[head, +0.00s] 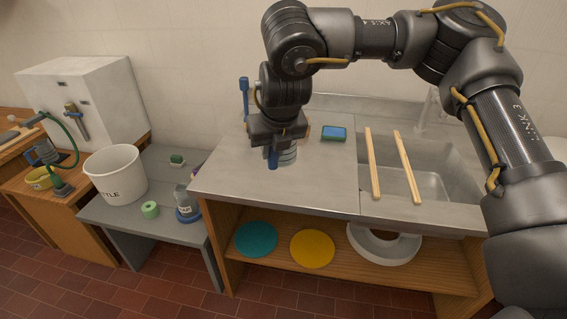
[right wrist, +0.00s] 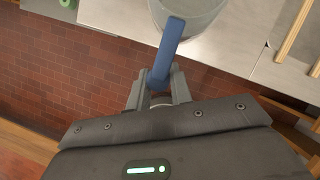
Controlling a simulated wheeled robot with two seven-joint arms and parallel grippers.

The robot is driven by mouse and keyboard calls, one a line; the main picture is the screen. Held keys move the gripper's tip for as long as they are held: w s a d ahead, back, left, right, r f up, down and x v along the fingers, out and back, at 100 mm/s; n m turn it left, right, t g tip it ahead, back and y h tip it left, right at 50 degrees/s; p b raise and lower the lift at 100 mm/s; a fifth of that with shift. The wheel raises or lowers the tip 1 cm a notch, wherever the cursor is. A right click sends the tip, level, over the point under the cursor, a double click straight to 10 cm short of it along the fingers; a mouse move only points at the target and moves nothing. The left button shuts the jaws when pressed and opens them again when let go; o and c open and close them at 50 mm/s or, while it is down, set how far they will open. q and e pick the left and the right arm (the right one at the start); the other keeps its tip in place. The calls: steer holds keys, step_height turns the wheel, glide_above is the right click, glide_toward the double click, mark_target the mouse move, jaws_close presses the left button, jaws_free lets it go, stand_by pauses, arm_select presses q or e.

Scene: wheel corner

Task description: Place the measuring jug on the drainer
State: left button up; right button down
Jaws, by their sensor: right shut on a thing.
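The measuring jug (head: 288,156) is a clear grey vessel with a blue handle, over the left part of the steel counter. In the head view my right gripper (head: 273,150) hides much of it. In the right wrist view the gripper (right wrist: 158,88) is shut on the jug's blue handle (right wrist: 169,42), with the clear body (right wrist: 190,14) beyond. I cannot tell whether its base touches the counter. Two pale wooden bars (head: 407,168) lie across the sink, to the right of the jug; no other drainer-like thing shows. My left gripper is not in view.
A blue and green sponge (head: 334,133) lies between the jug and the sink (head: 440,165). A blue upright bottle or brush (head: 244,95) stands behind the gripper. A tap (head: 428,105) rises behind the sink. The counter front (head: 310,185) is clear.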

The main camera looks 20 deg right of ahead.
mark_target(289, 152)
steer(key=w+d+f, duration=0.1)
steer(key=w, duration=0.1)
steer(key=w+d+f+p, duration=0.1)
steer(key=d, duration=0.1)
steer(key=w+d+f, duration=0.1)
steer(key=w+d, duration=0.1)
steer(key=shift+w+p, duration=0.3)
steer(key=shift+p, duration=0.1)
steer(key=f, duration=0.1)
steer(key=w+d+f, duration=0.1)
steer(key=w+f, duration=0.1)
steer(key=f, duration=0.1)
steer(key=shift+w+d+p, duration=0.1)
steer(key=shift+d+p, duration=0.25)
steer(key=shift+w+d+f, duration=0.15)
steer(key=shift+w+f, duration=0.05)
steer(key=shift+f, duration=0.15)
steer(key=shift+w+d+f, duration=0.15)
steer(key=shift+w+f, duration=0.05)
steer(key=shift+f, duration=0.1)
arm_select(q)
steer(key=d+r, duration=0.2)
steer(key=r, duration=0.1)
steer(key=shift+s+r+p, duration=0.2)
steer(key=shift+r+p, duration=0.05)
steer(key=shift+p, duration=0.15)
arm_select(e)
step_height(289, 152, down, 4)
steer(key=shift+w+d+r, duration=0.15)
steer(key=shift+r, duration=0.05)
